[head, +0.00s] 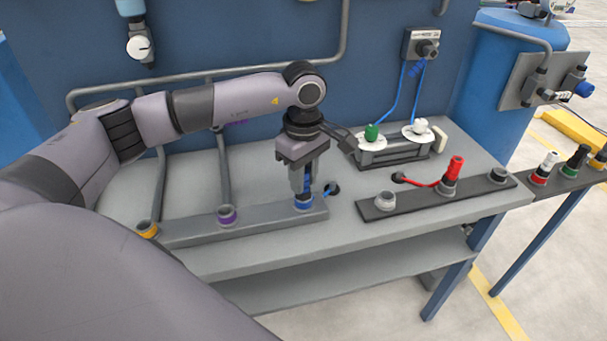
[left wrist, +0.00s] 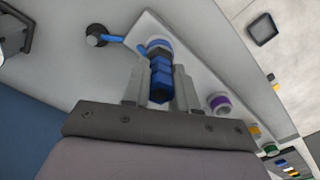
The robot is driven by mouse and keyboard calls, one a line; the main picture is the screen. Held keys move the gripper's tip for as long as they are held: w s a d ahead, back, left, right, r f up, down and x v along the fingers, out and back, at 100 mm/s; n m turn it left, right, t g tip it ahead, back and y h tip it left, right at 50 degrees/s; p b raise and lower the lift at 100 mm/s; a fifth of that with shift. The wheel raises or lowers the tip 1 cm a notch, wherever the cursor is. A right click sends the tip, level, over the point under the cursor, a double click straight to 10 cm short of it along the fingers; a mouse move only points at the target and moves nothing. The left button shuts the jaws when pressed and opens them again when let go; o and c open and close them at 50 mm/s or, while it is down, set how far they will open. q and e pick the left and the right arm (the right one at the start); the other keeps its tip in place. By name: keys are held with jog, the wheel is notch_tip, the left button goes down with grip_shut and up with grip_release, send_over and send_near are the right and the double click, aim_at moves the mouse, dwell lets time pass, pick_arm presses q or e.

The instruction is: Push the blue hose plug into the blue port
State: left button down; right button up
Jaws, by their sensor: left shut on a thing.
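My left gripper (head: 302,182) points straight down over the right end of the grey port bar. It is shut on the blue hose plug, which shows between the fingers in the left wrist view (left wrist: 160,78). The blue port (head: 304,203) is directly below the plug, and the plug's lower end is at its mouth. I cannot tell how deep the plug sits in it. A blue hose (left wrist: 116,39) runs from the plug area to a dark round outlet (head: 332,188) in the bench. My right gripper is not in view.
The port bar (head: 185,235) also carries a purple port (head: 227,214) and a yellow port (head: 148,229). A dark bar (head: 420,200) with a red plug (head: 453,169) stands to the right. A rack with green and white plugs (head: 395,150) is behind.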

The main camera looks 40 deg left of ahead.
pick_arm(q)
jog(key=c, duration=0.8)
grip_release()
jog(key=shift+r+b, duration=0.3)
jog(key=shift+r, duration=3.35)
